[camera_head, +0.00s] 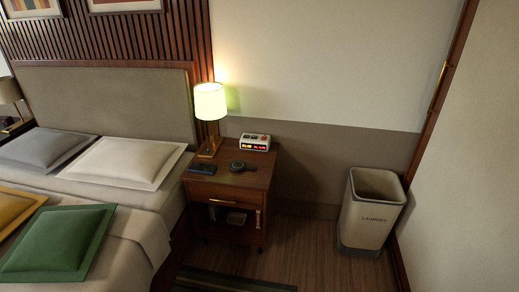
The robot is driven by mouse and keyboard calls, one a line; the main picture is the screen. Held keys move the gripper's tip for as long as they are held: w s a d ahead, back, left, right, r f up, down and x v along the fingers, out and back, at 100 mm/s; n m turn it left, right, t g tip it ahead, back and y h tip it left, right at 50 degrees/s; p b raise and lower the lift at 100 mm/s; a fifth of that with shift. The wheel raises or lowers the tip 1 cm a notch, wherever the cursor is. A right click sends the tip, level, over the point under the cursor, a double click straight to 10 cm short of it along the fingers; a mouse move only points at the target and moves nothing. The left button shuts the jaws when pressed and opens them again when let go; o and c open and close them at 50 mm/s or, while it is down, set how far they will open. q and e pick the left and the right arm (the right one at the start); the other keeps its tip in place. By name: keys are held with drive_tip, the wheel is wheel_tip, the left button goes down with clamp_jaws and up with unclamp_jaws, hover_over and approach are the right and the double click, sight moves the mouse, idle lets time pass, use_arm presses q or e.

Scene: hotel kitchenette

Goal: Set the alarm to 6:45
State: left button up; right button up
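The alarm clock (255,142) is a small white box with a dark front and lit red digits. It stands at the back right of the wooden nightstand (232,179), beside the lamp. The digits are too small to read, and small marks on its top are unclear. Neither of my grippers is in view.
A lit lamp (210,103), a dark flat item (203,169) and a dark round object (238,166) are on the nightstand. The bed (140,225) with several pillows is to the left. A laundry bin (370,212) stands right. Floor (310,250) between nightstand and bin is clear.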

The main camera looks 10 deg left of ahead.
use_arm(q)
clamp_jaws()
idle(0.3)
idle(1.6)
